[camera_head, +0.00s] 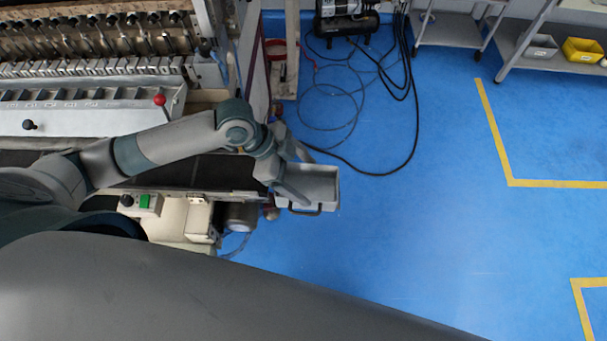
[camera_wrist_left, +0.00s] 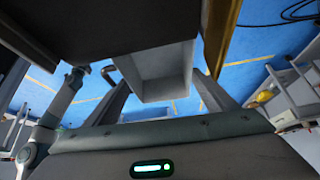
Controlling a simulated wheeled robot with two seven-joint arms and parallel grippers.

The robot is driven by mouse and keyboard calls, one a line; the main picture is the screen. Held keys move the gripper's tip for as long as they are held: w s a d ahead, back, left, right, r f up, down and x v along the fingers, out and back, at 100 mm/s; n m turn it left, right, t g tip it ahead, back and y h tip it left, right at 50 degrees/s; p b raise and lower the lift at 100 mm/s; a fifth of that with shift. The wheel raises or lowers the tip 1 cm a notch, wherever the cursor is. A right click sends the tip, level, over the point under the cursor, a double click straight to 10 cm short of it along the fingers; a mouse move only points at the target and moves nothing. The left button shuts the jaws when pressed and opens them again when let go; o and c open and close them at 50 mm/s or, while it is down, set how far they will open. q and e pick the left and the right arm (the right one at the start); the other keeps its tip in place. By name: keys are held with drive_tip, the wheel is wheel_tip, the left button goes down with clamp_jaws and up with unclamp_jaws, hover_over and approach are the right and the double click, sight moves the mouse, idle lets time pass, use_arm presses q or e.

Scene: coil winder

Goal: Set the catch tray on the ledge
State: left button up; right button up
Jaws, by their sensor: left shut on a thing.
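The catch tray (camera_head: 322,180) is a light grey, shallow open box with a dark handle on its near side. It is off the right end of the machine, over the blue floor. My left gripper (camera_head: 303,180) is shut on the tray at its left side. In the left wrist view the tray (camera_wrist_left: 160,72) lies between my two fingers (camera_wrist_left: 163,88), below a dark slab. I cannot tell which surface is the ledge. My right gripper is not in view.
The winding machine (camera_head: 110,95) fills the left, with a red-knobbed lever (camera_head: 160,99) and a control box with a green button (camera_head: 145,201). A compressor (camera_head: 346,22) with loose black hoses lies at the back. Shelves stand at the far right. The floor (camera_head: 430,230) right of the tray is clear.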

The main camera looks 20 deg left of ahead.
use_arm(q)
drive_tip(key=o, duration=2)
drive_tip(key=shift+f, duration=0.1)
drive_tip(key=shift+c, duration=0.2)
drive_tip(key=shift+v, duration=0.75)
drive_tip(key=b+v, duration=0.3)
drive_tip(key=v, duration=0.7)
drive_tip(key=shift+a+r, duration=0.15)
drive_tip(key=shift+r, duration=0.2)
